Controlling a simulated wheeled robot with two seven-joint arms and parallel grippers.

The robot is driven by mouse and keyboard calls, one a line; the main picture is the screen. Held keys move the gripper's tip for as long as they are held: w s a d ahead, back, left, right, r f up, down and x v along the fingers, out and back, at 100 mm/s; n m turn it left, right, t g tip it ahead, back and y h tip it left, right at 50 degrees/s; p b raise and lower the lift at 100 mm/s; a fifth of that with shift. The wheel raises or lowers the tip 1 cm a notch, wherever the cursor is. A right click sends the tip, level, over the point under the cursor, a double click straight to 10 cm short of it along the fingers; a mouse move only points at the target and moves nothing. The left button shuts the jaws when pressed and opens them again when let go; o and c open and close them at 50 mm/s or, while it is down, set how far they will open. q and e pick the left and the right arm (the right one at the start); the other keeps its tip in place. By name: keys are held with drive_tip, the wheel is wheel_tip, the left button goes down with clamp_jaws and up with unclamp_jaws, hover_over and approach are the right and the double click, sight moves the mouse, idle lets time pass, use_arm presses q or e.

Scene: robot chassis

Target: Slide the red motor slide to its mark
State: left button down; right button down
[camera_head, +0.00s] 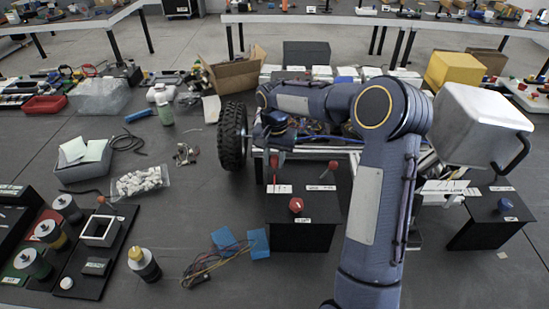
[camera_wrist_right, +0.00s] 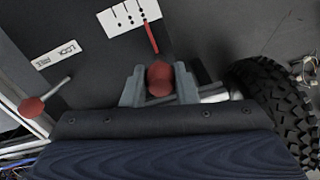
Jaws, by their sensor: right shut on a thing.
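The red motor slide (camera_wrist_right: 160,76) is a red knob with a thin red pointer in the right wrist view. Its pointer reaches the right part of a white label (camera_wrist_right: 130,16) with black marks. My right gripper (camera_wrist_right: 159,88) is shut on the slide, one grey finger on each side of the knob. In the head view the slide (camera_head: 276,160) stands on the black front panel, below my right forearm, with the marked label (camera_head: 279,189) under it. My left gripper is not in view.
A red-tipped lever (camera_wrist_right: 31,107) stands beside the LOCK label (camera_wrist_right: 57,54). A black tyre (camera_head: 232,136) is close on the left of the slide. A red dial (camera_head: 296,205) is lower on the panel. Blue connectors with wires (camera_head: 258,243) lie on the table.

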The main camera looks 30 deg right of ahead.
drive_tip(key=shift+s+d+b, duration=0.15)
drive_tip(key=shift+s+d, duration=0.15)
drive_tip(key=shift+d, duration=0.3)
drive_tip(key=shift+s+d+b, duration=0.15)
drive_tip(key=shift+s+d, duration=0.15)
drive_tip(key=shift+d, duration=0.25)
drive_tip(key=shift+s+d, duration=0.25)
drive_tip(key=shift+d, duration=0.1)
drive_tip(key=c, duration=1.1)
unclamp_jaws()
drive_tip(key=shift+a, duration=0.15)
drive_tip(key=shift+c, duration=0.2)
drive_tip(key=shift+w+r, duration=0.1)
wheel_tip(320, 180, up, 8)
drive_tip(key=shift+b, duration=0.45)
drive_tip(key=shift+f, duration=0.25)
